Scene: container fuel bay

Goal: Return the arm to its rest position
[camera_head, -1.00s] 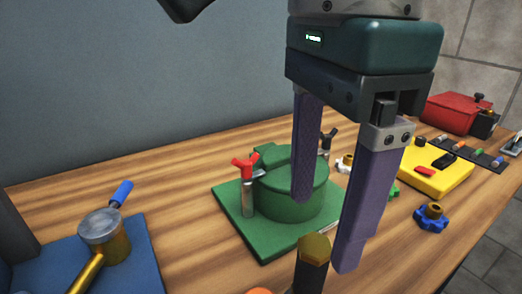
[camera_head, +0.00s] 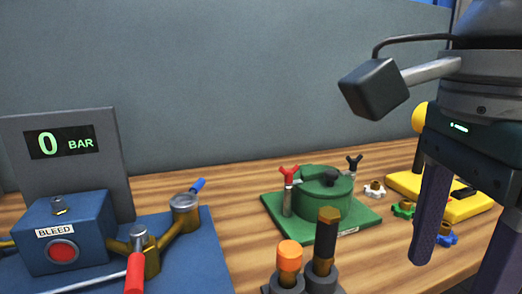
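My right gripper (camera_head: 458,272) hangs at the right of the head view, with its arm coming in from the upper right. Its two purple fingers are apart with nothing between them, so it is open and empty. The tip of the right-hand finger is cut off by the frame edge. A dark block (camera_head: 374,88) on a rod is part of my arm. The fingers hang in front of the yellow block and a blue knob (camera_head: 447,238), partly hiding them. My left gripper is not in view.
A green round-topped fixture (camera_head: 325,190) with a red clamp handle stands mid-table. Orange-topped and dark posts (camera_head: 327,230) stand in front. A blue bleed unit (camera_head: 65,232) and a gauge reading 0 BAR (camera_head: 60,142) are at left. The yellow block (camera_head: 465,208) is at right.

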